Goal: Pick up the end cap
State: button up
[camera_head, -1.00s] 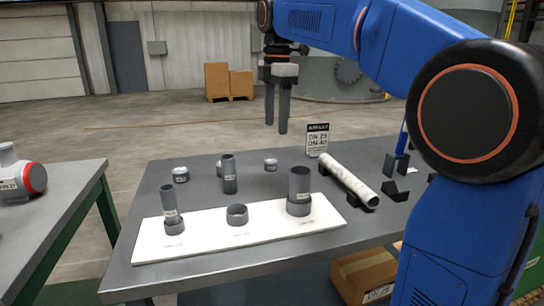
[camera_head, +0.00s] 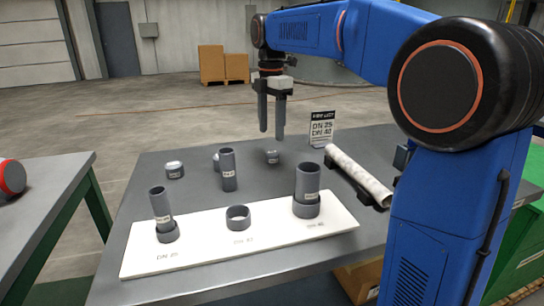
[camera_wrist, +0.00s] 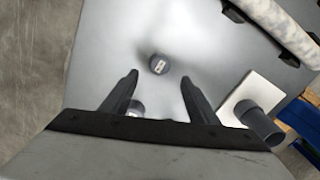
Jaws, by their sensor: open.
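Several small grey caps stand on the grey table behind the white board; I cannot tell which is the end cap meant. One labelled cap (camera_head: 272,156) is at the right, below my gripper (camera_head: 271,134). The others are a cap at the left (camera_head: 175,170) and a cap partly hidden behind an upright tube (camera_head: 216,162). My gripper is open and empty, fingers pointing down above the table. In the wrist view, a labelled round cap (camera_wrist: 158,63) shows between and just beyond the fingertips (camera_wrist: 159,78). Another cap (camera_wrist: 136,108) is partly covered by the left finger.
The white board (camera_head: 200,248) holds two fittings with tubes and a low ring (camera_head: 238,217). A grey tube (camera_head: 228,170) stands behind it. A pale pipe (camera_head: 358,176) lies on supports at the right, near a small sign (camera_head: 322,129). A second table (camera_head: 50,172) is at the left.

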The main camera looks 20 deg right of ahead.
aim_at(271, 152)
jog(key=shift+f, duration=3.85)
jog(key=c, duration=1.1)
